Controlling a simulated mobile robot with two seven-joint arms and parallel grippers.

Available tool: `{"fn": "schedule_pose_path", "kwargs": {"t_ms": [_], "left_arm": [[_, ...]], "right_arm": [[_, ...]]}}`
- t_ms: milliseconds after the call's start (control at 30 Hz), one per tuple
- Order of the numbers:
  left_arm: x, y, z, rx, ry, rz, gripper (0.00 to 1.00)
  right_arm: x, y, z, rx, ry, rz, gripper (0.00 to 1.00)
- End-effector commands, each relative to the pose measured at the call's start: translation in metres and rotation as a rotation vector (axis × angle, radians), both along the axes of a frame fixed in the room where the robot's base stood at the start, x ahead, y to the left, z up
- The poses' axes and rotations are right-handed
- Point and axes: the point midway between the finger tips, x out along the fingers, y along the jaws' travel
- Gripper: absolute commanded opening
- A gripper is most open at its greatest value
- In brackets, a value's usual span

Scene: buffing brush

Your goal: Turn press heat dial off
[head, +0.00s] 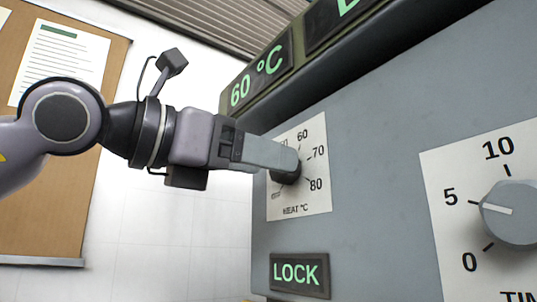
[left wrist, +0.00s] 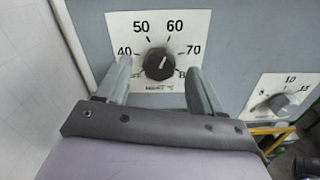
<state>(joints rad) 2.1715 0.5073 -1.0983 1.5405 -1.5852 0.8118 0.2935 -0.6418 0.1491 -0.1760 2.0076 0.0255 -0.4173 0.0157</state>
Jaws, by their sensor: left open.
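The press heat dial (left wrist: 158,64) is a round black knob with a light pointer line, on a white scale plate (left wrist: 121,20) marked 40 to 80. In the left wrist view the pointer aims up and slightly right, near 60. My left gripper (left wrist: 160,78) is open, with one finger on each side in front of the dial; I cannot tell whether either touches it. In the head view my left gripper (head: 287,160) reaches in from the left and hides most of the dial (head: 287,176). My right gripper is not in view.
The grey press panel (head: 375,140) also carries a lit "60 °C" display (head: 258,78), a "LOCK" sign (head: 298,274) and a grey time dial (head: 512,212) at the right. A cork board (head: 60,215) hangs on the white wall at the left.

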Motion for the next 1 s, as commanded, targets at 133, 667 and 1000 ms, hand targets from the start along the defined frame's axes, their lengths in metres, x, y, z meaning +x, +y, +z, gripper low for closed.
{"fn": "schedule_pose_path", "kwargs": {"t_ms": [133,667,1000], "left_arm": [[0.009,-0.012,0.001,0.000,0.000,0.000,0.67],[0.011,-0.015,0.000,-0.001,0.000,0.000,0.11],[0.011,-0.015,-0.002,-0.027,0.035,0.000,0.11]], "right_arm": [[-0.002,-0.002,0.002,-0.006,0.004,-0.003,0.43],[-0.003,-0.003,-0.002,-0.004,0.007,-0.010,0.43],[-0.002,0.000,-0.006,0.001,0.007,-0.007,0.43]]}}
